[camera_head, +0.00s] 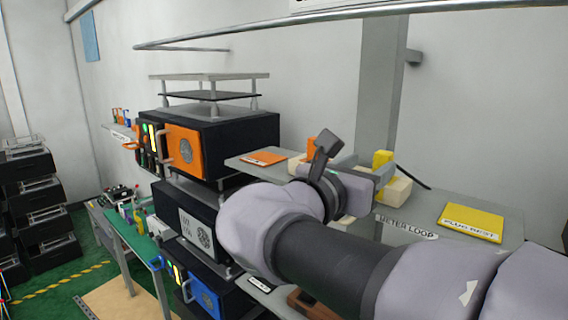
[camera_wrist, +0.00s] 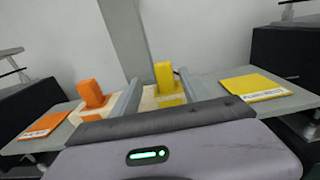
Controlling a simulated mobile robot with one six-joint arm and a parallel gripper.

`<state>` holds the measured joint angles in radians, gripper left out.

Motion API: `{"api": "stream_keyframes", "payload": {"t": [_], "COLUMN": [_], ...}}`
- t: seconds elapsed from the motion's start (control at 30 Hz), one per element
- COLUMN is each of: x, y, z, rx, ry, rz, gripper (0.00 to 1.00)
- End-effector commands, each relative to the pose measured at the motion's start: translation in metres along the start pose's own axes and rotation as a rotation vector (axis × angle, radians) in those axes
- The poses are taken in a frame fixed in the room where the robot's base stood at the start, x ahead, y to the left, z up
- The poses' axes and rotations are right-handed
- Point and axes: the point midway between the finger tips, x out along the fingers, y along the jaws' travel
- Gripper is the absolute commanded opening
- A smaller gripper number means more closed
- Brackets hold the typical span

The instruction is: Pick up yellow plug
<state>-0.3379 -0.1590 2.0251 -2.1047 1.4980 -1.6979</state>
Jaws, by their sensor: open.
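The yellow plug (camera_wrist: 164,74) stands upright on a pale socket block in the wrist view, between my two fingers as seen from there and beyond them. In the head view the yellow plug (camera_head: 383,158) shows behind my gripper (camera_head: 368,181), which hides part of it and its block. My gripper (camera_wrist: 158,80) is open and nothing is held in it. I cannot tell the exact gap between the fingertips and the plug.
An orange plug (camera_wrist: 91,92) stands on its own block left of my left finger. A yellow PLUG REST pad (camera_head: 472,222) lies right on the grey shelf, an orange pad (camera_head: 264,158) left. A grey post (camera_head: 380,90) rises behind. Black equipment boxes (camera_head: 225,140) stand left.

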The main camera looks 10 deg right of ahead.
Motion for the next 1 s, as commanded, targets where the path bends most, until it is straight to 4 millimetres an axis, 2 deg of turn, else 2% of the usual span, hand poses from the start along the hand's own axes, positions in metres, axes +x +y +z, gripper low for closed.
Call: {"api": "stream_keyframes", "payload": {"t": [0.13, 0.33, 0.43, 0.6, 0.87, 1.0], "x": [0.017, 0.055, 0.061, 0.061, 0.060, 0.060], "y": [-0.002, -0.005, -0.005, -0.005, -0.005, -0.005], "z": [0.000, -0.004, -0.005, -0.006, -0.006, -0.006], "rx": [0.001, 0.001, 0.003, 0.003, 0.003, 0.003], "ry": [0.001, 0.002, 0.002, 0.001, 0.001, 0.002], "rz": [-0.003, -0.003, -0.001, 0.000, 0.000, 0.000], "gripper": [0.53, 0.53, 0.53, 0.53, 0.02, 0.00]}}
